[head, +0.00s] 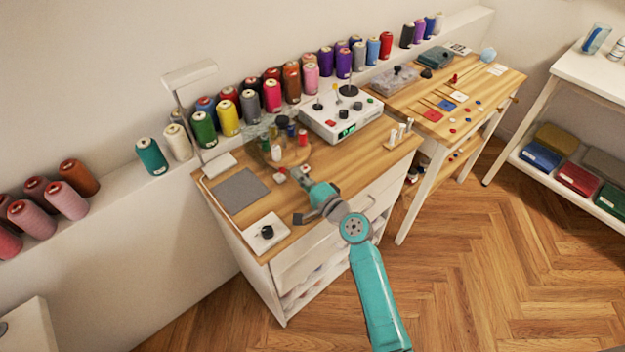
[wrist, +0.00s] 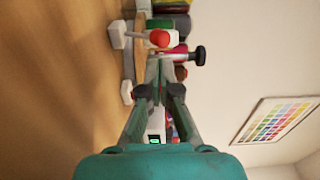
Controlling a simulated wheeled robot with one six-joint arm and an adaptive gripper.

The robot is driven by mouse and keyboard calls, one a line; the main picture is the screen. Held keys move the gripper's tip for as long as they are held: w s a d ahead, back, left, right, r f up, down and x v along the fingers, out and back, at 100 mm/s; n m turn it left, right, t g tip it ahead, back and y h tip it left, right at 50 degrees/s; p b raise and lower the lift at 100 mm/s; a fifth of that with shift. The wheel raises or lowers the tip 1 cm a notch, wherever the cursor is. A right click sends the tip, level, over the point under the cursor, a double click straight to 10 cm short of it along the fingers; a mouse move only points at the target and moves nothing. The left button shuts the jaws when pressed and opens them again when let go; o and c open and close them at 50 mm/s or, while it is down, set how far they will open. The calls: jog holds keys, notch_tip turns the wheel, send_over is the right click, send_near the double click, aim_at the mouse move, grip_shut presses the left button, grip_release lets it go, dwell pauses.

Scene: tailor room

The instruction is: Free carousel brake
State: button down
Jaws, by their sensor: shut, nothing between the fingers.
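The carousel (head: 296,157) is a round wooden turntable bearing several small spools, on the wooden top of the near cabinet. A small white block with a red knob (head: 281,172) sits at its front edge and looks like the brake. In the wrist view the red knob (wrist: 159,38) stands on a pale stem just beyond my fingertips. My gripper (head: 300,173) is shut and empty, close to the right of the knob in the head view; contact cannot be told. It also shows in the wrist view (wrist: 162,66). The carousel's far side is partly hidden by its spools.
A white control box (head: 341,118) with knobs stands behind the carousel. A grey mat (head: 240,191) and a white pad with a black knob (head: 266,234) lie to the left. A small spool stand (head: 397,139) is at right. Thread cones line the wall ledge.

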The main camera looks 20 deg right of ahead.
jog(key=shift+w+a, duration=0.3)
jog(key=shift+a, duration=0.3)
jog(key=shift+w+r+g, duration=0.3)
jog(key=shift+r+g, duration=0.15)
jog(key=shift+g, duration=0.45)
dwell(0.3)
jog(key=shift+w+a+r+g+h, duration=0.25)
jog(key=shift+w+r+g+h, duration=0.4)
jog(key=shift+g, duration=0.35)
jog(key=g, duration=0.1)
jog(key=w+g, duration=0.1)
jog(key=w+g+h, duration=0.1)
jog(key=shift+a+r+g, duration=0.35)
jog(key=shift+r+g, duration=0.05)
jog(key=shift+s+f, duration=0.1)
jog(key=shift+f, duration=0.05)
jog(key=shift+r, duration=0.8)
